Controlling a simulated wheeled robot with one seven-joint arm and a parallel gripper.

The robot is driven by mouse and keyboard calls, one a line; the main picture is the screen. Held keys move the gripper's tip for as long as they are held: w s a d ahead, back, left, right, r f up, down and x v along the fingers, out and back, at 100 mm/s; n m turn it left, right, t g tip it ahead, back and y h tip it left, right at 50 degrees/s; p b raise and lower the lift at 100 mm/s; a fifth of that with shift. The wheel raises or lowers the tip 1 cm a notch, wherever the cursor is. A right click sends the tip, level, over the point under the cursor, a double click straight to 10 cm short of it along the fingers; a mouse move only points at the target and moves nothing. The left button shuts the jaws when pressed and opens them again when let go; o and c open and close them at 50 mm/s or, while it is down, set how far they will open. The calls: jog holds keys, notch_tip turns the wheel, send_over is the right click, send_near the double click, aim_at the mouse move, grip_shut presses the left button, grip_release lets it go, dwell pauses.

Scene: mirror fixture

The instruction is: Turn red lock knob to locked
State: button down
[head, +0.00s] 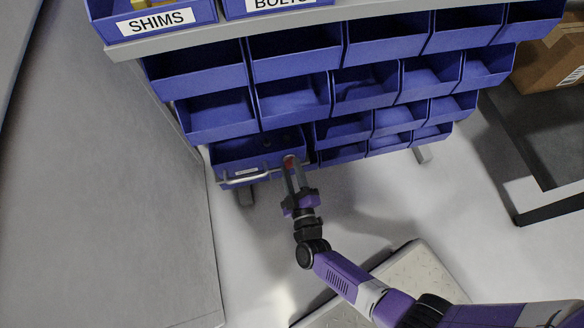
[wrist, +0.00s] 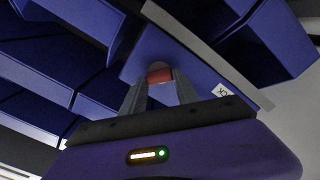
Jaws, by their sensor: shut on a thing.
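The red lock knob (wrist: 160,74) is on the front of a blue drawer or bin in the wrist view, between my fingertips. In the head view only a small bit of red (head: 289,161) shows at the fingertips. My gripper (head: 290,163) reaches up to the right end of the wide blue drawer (head: 222,168) in the lowest row. It is shut on the knob, with one finger on each side of it in the wrist view (wrist: 160,80). The fingers hide part of the knob, and I cannot tell which way it is turned.
A metal bar handle (head: 245,178) runs along the drawer front, left of my fingers. Rows of blue bins (head: 290,98) stand above and to the right. A grey panel (head: 110,180) stands at the left. A cardboard box (head: 552,62) sits on a dark table at the right.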

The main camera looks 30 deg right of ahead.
jog(key=n, duration=0.4)
jog(key=shift+f+n, duration=0.1)
jog(key=shift+n, duration=2.1)
jog(key=c, duration=0.9)
grip_release()
jog(key=p+v, duration=0.1)
jog(key=v, duration=0.6)
jog(key=shift+s+a, duration=0.15)
jog(key=shift+s, duration=0.2)
